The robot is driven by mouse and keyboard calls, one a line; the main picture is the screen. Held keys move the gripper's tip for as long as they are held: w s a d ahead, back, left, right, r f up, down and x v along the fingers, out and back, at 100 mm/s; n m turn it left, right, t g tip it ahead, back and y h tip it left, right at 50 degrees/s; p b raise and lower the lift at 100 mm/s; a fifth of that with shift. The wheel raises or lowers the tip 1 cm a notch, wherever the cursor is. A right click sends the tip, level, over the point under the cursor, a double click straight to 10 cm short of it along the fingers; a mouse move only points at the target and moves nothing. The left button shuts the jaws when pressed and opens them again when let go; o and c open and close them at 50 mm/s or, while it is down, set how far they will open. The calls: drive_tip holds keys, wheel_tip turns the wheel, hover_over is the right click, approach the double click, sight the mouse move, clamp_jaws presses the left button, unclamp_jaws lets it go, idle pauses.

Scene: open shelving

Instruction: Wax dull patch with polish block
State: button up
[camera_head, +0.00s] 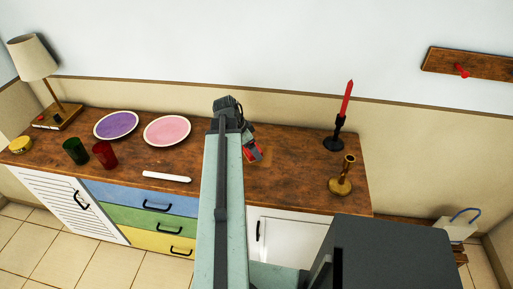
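My gripper (254,151) is low over the wooden sideboard top, just right of my raised arm and partly hidden by it. A small red and grey block (252,152) shows at the gripper's fingertips and looks like the polish block. It is too small to tell whether the fingers are closed on it or whether it touches the wood. A faint, lighter orange-brown patch (269,157) on the top, just right of the block, may be the dull patch.
The sideboard top (290,185) holds a black candlestick with red candle (340,133), a brass candlestick (342,178), purple plate (116,124), pink plate (167,130), green cup (75,151), red cup (104,154), white bar (166,176), yellow tin (20,144) and lamp (33,58).

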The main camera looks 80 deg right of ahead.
sight(277, 151)
drive_tip(key=shift+w+a, duration=0.15)
drive_tip(key=shift+w, duration=1.9)
drive_tip(key=shift+w+a, duration=0.1)
drive_tip(key=shift+w, duration=1.95)
drive_tip(key=shift+w+d, duration=0.1)
drive_tip(key=shift+d, duration=1.05)
drive_tip(key=shift+s, duration=1.6)
drive_tip(key=shift+s+d, duration=0.15)
drive_tip(key=shift+s, duration=1.7)
drive_tip(key=shift+s+d, duration=0.15)
drive_tip(key=shift+s, duration=2.35)
drive_tip(key=shift+s+d, duration=0.1)
drive_tip(key=shift+s, duration=2.4)
wheel_tip(277, 151, up, 6)
drive_tip(key=p, duration=0.6)
